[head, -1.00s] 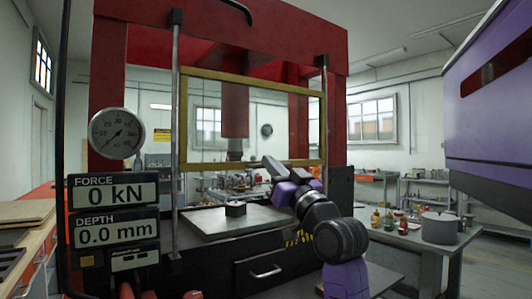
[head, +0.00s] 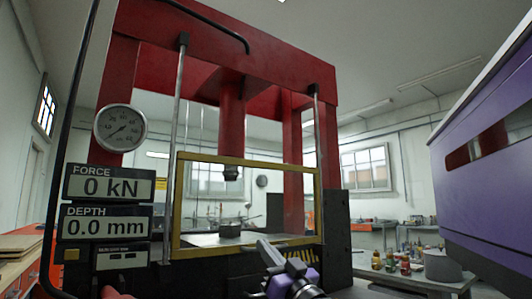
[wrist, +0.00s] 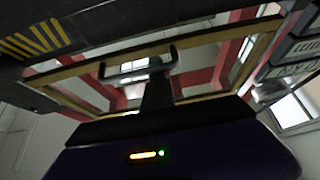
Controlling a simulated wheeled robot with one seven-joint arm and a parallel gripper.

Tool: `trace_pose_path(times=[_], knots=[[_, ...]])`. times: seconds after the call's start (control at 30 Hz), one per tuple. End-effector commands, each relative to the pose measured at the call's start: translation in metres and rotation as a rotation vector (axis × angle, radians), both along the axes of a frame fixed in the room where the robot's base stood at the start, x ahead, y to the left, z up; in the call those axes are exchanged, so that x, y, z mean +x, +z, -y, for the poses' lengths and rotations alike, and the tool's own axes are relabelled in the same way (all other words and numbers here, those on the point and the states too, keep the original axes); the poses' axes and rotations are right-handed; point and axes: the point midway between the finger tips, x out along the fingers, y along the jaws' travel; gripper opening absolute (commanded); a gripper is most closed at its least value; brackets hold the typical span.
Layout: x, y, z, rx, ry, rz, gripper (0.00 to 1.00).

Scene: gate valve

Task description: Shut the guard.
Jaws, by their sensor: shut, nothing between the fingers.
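The guard (head: 248,163) is a clear panel in a yellow frame on two upright rods, at the front of the red press. It stands low, in front of the press bed (head: 205,241), with its bottom bar near the bed's front edge. I cannot tell whether it rests on its stop. My gripper (head: 264,246) is shut and empty at the guard's bottom bar. In the wrist view the fingers (wrist: 157,88) are at the guard's grey handle (wrist: 125,72); whether they touch it I cannot tell. The yellow frame (wrist: 85,66) also shows there.
A small dark block (head: 230,229) sits on the bed behind the guard, below the red ram (head: 231,120). The display (head: 107,205) at left reads 0 kN and 0.0 mm, under a round gauge (head: 120,128). A pot (head: 441,266) and bottles stand on the right bench.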

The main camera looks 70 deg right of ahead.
Motion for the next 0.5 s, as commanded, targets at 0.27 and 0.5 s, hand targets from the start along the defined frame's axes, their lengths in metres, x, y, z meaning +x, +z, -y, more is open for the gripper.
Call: trace_pose_path(times=[0.27, 0.5], knots=[[0.0027, -0.0090, 0.0028, 0.013, 0.001, -0.015, 0.00], [-0.0009, -0.0136, 0.0017, 0.016, -0.001, -0.017, 0.00]])
